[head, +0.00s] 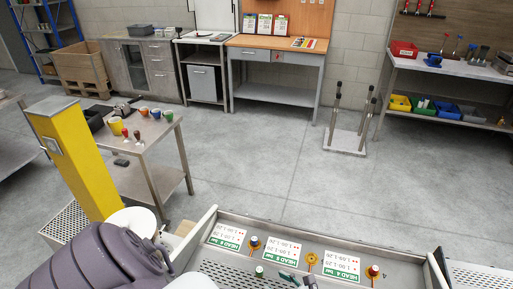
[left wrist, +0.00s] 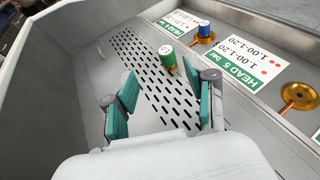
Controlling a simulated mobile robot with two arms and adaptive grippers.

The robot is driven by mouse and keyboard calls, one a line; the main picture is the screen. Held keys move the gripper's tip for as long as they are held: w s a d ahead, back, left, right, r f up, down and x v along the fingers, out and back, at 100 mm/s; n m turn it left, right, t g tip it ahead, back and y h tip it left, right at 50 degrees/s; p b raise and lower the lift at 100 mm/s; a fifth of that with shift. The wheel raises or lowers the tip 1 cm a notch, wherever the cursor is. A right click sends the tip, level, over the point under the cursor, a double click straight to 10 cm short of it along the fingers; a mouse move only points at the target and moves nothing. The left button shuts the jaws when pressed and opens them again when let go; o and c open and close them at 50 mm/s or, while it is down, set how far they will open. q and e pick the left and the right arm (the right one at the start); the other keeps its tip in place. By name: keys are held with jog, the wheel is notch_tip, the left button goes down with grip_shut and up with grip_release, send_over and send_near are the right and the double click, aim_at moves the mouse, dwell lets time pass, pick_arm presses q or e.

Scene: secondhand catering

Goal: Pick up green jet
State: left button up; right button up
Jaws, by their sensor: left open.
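The green jet (head: 259,271) is a small green cylinder with a brass-coloured end. In the head view the left gripper (head: 299,281) shows at the bottom edge, right of the jet and partly cut off. My right gripper is in neither view.
A blue-topped jet (head: 254,243) and a red-topped jet (head: 374,270) sit in brass holders beside white-green cards. An empty brass holder (head: 312,260) is between them. The tray's raised metal rim (head: 330,236) borders the area. A steel table (head: 150,132) with cups stands left.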

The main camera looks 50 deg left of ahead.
aim_at(260, 270)
pick_arm(q)
jog(key=b+x, duration=0.1)
jog(key=x, duration=0.2)
jog(key=shift+w+a+f, duration=0.1)
jog(key=shift+f, duration=0.1)
jog(key=shift+a+f, duration=0.15)
jog(key=shift+a, duration=0.2)
jog(key=shift+w+a+f, duration=0.1)
jog(key=shift+a, duration=0.5)
jog(key=shift+w+a+f, duration=0.1)
jog(key=shift+a, duration=0.45)
jog(key=shift+p+x, duration=0.35)
jog(key=shift+x, duration=0.8)
jog(key=shift+a+f, duration=0.2)
jog(key=shift+a, duration=0.05)
jog(key=shift+a+f, duration=0.1)
jog(key=shift+c, duration=0.4)
jog(key=c, duration=0.5)
grip_shut()
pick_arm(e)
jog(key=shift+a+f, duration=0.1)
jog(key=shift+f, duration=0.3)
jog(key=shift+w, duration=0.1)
